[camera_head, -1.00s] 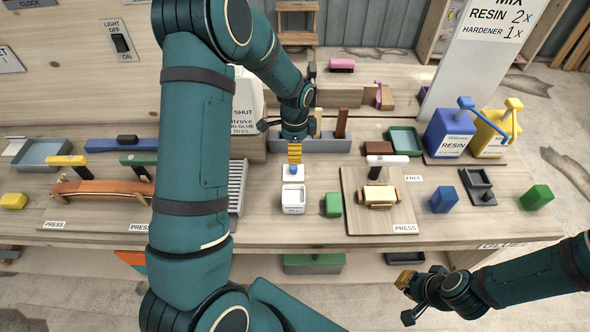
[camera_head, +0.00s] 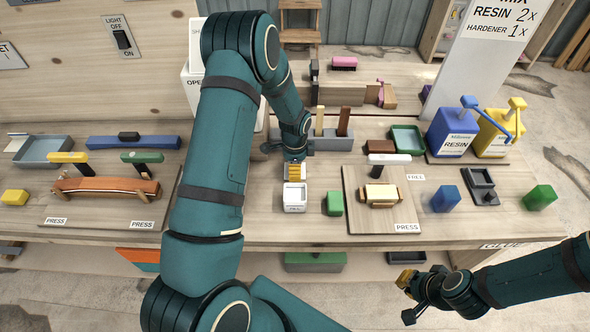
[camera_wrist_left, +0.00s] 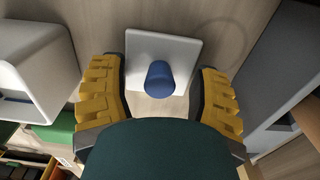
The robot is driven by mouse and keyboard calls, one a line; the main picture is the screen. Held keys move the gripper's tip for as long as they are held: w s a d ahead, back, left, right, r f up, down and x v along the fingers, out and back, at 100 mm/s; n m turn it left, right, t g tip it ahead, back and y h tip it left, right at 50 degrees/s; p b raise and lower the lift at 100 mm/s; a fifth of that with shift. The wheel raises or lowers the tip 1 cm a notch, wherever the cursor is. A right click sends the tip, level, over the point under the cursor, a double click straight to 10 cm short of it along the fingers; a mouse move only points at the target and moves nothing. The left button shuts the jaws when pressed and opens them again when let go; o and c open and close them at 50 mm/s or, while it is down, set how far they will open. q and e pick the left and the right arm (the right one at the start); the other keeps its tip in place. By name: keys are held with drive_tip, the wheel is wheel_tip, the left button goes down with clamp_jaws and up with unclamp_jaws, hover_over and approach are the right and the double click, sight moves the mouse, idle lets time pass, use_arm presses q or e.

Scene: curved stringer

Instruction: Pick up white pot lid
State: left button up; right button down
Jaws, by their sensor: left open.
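The white pot lid is a white square plate (camera_wrist_left: 142,55) with a blue round knob (camera_wrist_left: 158,78), seen in the left wrist view. My left gripper (camera_wrist_left: 161,88) is open, with one yellow-padded finger on each side of the knob. Whether the pads touch it I cannot tell. In the head view my left gripper (camera_head: 295,172) points down just behind the white pot (camera_head: 294,197) and hides the lid. The pot also shows at the left of the left wrist view (camera_wrist_left: 40,65). My right gripper (camera_head: 407,298) is open and empty in front of the bench.
A green block (camera_head: 334,204) stands right of the pot. A grey holder (camera_head: 330,144) with upright sticks stands behind my left gripper. Resin (camera_head: 452,135) and hardener bottles are at the right.

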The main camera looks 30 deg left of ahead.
use_arm(q)
drive_tip(key=c, duration=1)
drive_tip(key=shift+c, duration=0.2)
